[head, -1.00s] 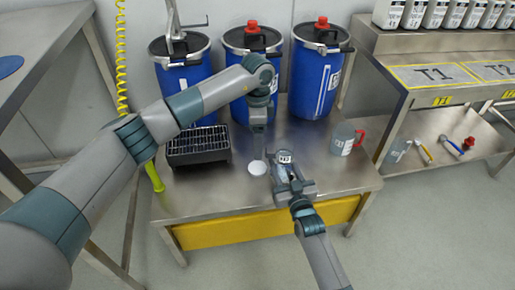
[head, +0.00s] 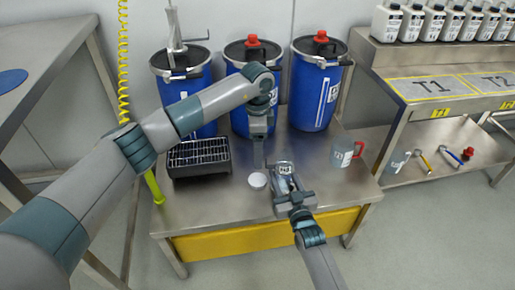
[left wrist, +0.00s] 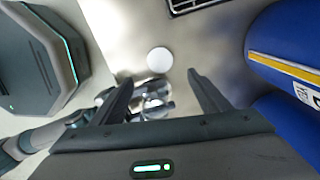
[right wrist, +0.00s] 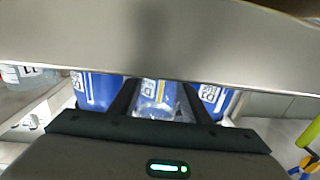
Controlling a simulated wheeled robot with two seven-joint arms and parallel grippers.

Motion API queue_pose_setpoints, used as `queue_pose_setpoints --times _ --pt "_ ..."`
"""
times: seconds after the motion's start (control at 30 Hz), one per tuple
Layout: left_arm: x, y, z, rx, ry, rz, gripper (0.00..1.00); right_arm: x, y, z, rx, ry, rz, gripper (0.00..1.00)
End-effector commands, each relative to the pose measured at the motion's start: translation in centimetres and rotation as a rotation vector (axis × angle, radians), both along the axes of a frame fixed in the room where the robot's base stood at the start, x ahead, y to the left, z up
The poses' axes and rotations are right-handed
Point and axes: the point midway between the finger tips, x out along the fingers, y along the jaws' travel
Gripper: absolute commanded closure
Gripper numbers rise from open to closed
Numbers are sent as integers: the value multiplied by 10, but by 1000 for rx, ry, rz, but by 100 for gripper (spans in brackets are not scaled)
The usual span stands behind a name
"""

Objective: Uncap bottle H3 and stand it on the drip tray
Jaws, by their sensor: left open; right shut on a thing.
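My left gripper (head: 264,162) is open and empty, pointing down just behind the bottle and disc. The dark drip tray (head: 203,174) with its metal grate stands empty at the table's left. The bottle's mouth is not clear.
Blue drums (head: 317,84) line the back of the table. A shelf with several white bottles (head: 411,22) and the T1 mat (head: 421,88) is further right. Bare table (head: 215,200) lies in front of the tray.

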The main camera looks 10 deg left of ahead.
Motion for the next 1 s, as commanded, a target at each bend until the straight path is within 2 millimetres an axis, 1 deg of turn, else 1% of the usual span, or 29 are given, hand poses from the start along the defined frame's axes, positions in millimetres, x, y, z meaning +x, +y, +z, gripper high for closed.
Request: queue_pose_setpoints --times 0.03,0.5,1.0 --pt "0 0 5 0 0 0 31 0 0 5 1 -2 0 100" --pt "0 0 23 0 0 0 31 0 0 22 1 -2 0 100" --pt "0 0 24 -1 1 -1 31 0 0 24 1 -2 -1 100"
